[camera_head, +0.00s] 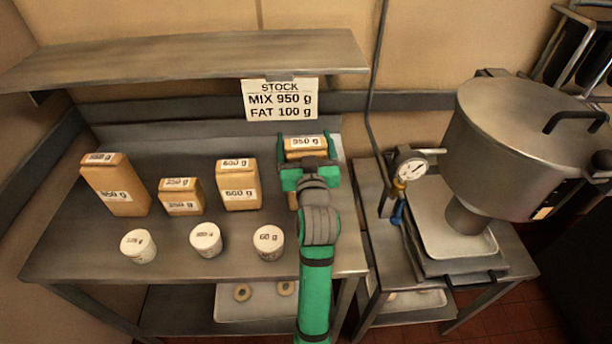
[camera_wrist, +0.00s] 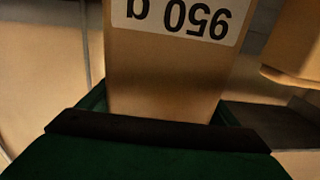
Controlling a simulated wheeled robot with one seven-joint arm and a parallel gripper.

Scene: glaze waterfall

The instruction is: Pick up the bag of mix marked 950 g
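The bag marked 950 g (camera_head: 305,143) is a tan block-shaped bag at the right end of the steel table, below the stock sign. Its label reads 950 g upside down in the wrist view (camera_wrist: 165,70). My gripper (camera_head: 309,176) is at this bag, with a green finger on each side of it. In the wrist view the fingers (camera_wrist: 160,112) flank the bag closely; whether they press on it is not clear. My gripper and arm hide most of the bag's front in the head view.
Several other tan bags (camera_head: 239,185) stand to the left, with white tubs (camera_head: 206,240) in front. A shelf (camera_head: 190,60) overhangs the table's back. A sign (camera_head: 280,100) reads mix 950 g, fat 100 g. A gauge (camera_head: 411,168) and large pot (camera_head: 515,130) stand right.

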